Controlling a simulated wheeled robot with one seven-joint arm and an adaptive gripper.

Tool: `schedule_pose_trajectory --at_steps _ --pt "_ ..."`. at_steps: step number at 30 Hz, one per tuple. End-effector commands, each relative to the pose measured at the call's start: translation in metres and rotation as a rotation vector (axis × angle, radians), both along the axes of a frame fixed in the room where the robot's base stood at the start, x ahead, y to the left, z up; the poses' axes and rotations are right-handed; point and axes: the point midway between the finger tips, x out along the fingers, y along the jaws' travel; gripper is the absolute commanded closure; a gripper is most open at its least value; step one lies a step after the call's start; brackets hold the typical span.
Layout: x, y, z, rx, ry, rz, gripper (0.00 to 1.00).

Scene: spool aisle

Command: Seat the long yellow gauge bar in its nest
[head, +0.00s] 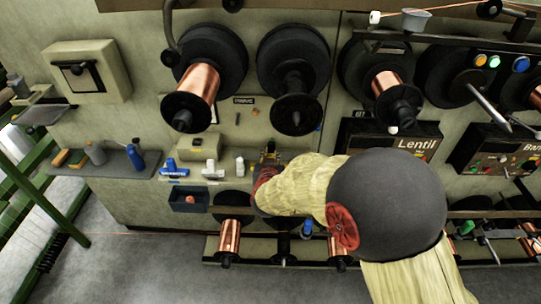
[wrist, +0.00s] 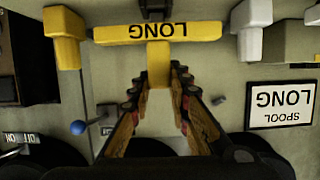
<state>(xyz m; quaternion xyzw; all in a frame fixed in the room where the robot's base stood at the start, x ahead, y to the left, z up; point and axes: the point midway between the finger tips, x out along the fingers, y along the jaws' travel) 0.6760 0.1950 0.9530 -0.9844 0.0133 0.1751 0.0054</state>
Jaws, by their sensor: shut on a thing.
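My gripper (head: 268,155) is at the machine's front ledge in the head view, partly hidden by my arm. In the wrist view my gripper (wrist: 158,82) is shut on the narrow stem of the long yellow gauge bar (wrist: 112,35). The bar lies crosswise beyond the fingertips, nearly level, with LONG upside down on its face. A dark piece shows just behind its middle. I cannot tell whether the bar touches anything behind it. I cannot make out its nest in either view.
A separate yellow block (wrist: 64,28) stands to the bar's left and a white block (wrist: 250,18) to its right. An upside-down SPOOL LONG sign (wrist: 282,105) and a blue-knobbed lever (wrist: 78,128) are nearby. In the head view a dark bin (head: 188,207) hangs below the ledge.

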Motion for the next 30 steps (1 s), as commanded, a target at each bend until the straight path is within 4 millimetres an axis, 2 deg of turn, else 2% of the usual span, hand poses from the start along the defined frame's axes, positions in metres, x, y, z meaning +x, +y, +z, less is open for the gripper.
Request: schedule_pose_trajectory --at_steps 10,19,20,30 --pt "0.0001 0.0001 -0.0112 0.0 -0.001 0.0 1.0" --pt "0.0 0.0 -0.0118 0.001 0.0 0.0 1.0" --pt "0.0 0.0 -0.0118 0.001 0.0 0.0 0.8" --pt "0.0 0.0 -0.0119 0.001 0.0 0.0 0.6"
